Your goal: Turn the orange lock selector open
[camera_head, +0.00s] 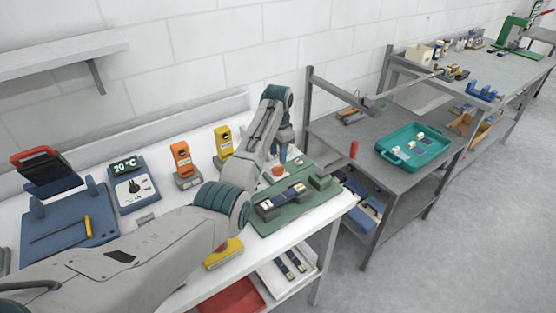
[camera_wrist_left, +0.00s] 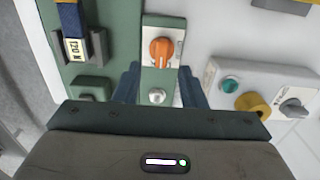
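The orange lock selector (camera_wrist_left: 161,50) is a round knob on a pale plate of a green fixture, upper middle in the left wrist view. It also shows in the head view as a small orange spot (camera_head: 279,171) on the green fixture (camera_head: 292,213). My left gripper (camera_wrist_left: 160,88) has its two blue fingers spread apart, with nothing between them but the fixture behind. A silver round button (camera_wrist_left: 156,97) shows between the fingers. The knob appears just beyond the fingertips. In the head view the left gripper (camera_head: 284,152) points down above the fixture's back part. My right gripper is not in view.
A blue-and-white part labelled 120 N (camera_wrist_left: 74,40) sits in a holder beside the selector. A grey box with a green button (camera_wrist_left: 229,85) and a yellow-collared knob (camera_wrist_left: 252,104) lies to the right. Orange (camera_head: 182,159) and yellow (camera_head: 223,143) devices stand behind on the white table.

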